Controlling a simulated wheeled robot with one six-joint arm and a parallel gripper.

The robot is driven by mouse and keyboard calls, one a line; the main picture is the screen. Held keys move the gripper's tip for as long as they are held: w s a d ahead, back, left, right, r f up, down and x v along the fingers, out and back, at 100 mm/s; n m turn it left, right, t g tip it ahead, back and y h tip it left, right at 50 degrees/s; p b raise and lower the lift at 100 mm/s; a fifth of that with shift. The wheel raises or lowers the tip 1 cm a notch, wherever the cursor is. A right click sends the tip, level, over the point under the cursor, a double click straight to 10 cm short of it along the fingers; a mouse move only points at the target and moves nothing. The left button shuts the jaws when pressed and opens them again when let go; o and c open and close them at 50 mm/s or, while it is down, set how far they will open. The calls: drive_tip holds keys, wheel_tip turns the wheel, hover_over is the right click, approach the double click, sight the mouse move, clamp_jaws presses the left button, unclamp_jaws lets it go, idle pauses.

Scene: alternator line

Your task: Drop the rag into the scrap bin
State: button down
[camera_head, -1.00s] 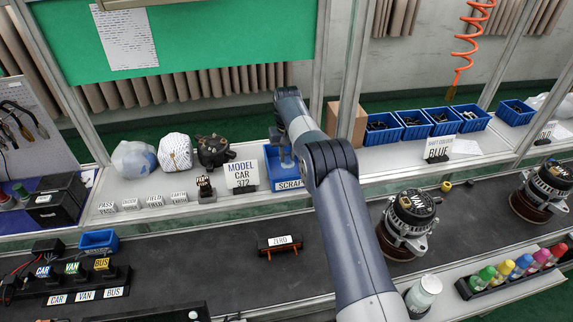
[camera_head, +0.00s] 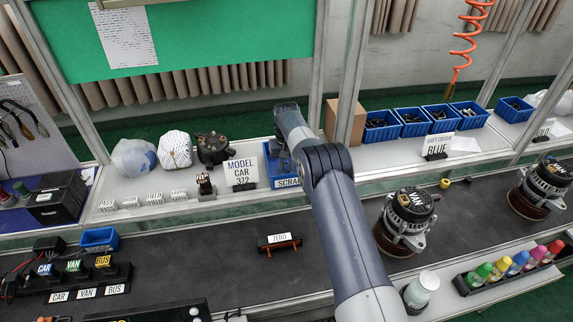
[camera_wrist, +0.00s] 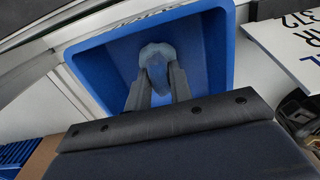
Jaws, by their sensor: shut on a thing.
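The blue scrap bin (camera_head: 270,175), with a "SCRAP" label on its front, stands on the shelf behind the conveyor. It fills the middle of the wrist view (camera_wrist: 88,68). My gripper (camera_wrist: 157,78) is shut on the rag (camera_wrist: 156,50), a crumpled grey-blue bundle between the fingertips. Gripper and rag show against the bin's inside, within its rim in the wrist view. I cannot tell how far the rag is above the bin floor. In the head view my arm covers part of the bin and most of the gripper.
A "MODEL CAR 372" sign (camera_head: 241,173) stands just left of the bin, with a dark alternator part (camera_head: 213,149) further left. A cardboard box (camera_head: 346,122) and several blue parts bins (camera_head: 412,121) are to the right. A metal post rises beside the bin.

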sight(286, 165)
drive_tip(key=shift+f, duration=0.25)
drive_tip(key=c, duration=1.3)
unclamp_jaws()
drive_tip(key=shift+r, duration=0.1)
drive_tip(key=shift+o, duration=0.2)
drive_tip(key=shift+r, duration=0.1)
drive_tip(key=shift+r+p, duration=0.65)
drive_tip(key=shift+p, duration=0.05)
wheel_tip(286, 165, up, 12)
drive_tip(key=b, duration=0.2)
drive_tip(key=shift+f+b, duration=0.15)
drive_tip(key=shift+b, duration=0.15)
wheel_tip(286, 165, down, 14)
drive_tip(key=shift+r+p, duration=0.2)
drive_tip(key=shift+p, duration=0.2)
drive_tip(key=shift+r+p, duration=0.5)
drive_tip(key=shift+r, duration=0.05)
